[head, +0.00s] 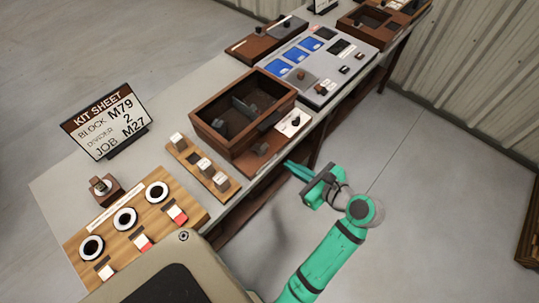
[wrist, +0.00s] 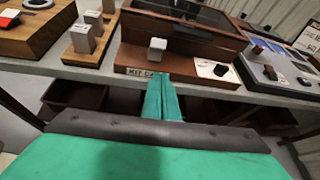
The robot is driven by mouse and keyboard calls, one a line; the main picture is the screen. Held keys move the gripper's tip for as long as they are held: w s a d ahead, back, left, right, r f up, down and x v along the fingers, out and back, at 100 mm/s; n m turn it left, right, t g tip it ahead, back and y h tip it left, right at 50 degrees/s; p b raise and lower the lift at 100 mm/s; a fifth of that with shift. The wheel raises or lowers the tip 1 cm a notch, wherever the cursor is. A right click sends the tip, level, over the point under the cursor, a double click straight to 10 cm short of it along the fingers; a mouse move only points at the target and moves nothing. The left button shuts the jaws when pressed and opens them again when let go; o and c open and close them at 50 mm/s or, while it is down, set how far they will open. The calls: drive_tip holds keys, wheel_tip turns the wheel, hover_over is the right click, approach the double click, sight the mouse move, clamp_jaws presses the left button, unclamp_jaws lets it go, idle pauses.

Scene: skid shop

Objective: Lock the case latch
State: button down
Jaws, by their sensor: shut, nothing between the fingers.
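The brown wooden case (head: 225,141) stands on the bench with dark contents or a dark window in its top. It also shows in the wrist view (wrist: 190,30). A grey block (wrist: 157,48) and a white plate with a black knob (wrist: 221,70) sit on the ledge along its front; the plate also shows in the head view (head: 293,122). I cannot tell which is the latch, or its state. My gripper (head: 289,164) is shut and empty, just off the bench's front edge before the case. Its green fingers (wrist: 162,84) point at the ledge, near the "KIT" label.
A wooden strip with several grey blocks (head: 203,170) and a board with round dials (head: 125,217) lie left of the case. A grey panel with blue tiles (head: 318,62) stands beyond it. A kit sheet sign (head: 106,119) stands at the back.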

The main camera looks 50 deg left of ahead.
sight(260, 149)
drive_tip(key=shift+s+r+g, duration=0.15)
drive_tip(key=shift+r+g, duration=0.3)
drive_tip(key=shift+r, duration=0.05)
drive_tip(key=shift+s+r+g, duration=0.15)
drive_tip(key=shift+r+g, duration=0.3)
drive_tip(key=shift+r, duration=0.05)
drive_tip(key=x, duration=1)
drive_tip(key=shift+f, duration=0.2)
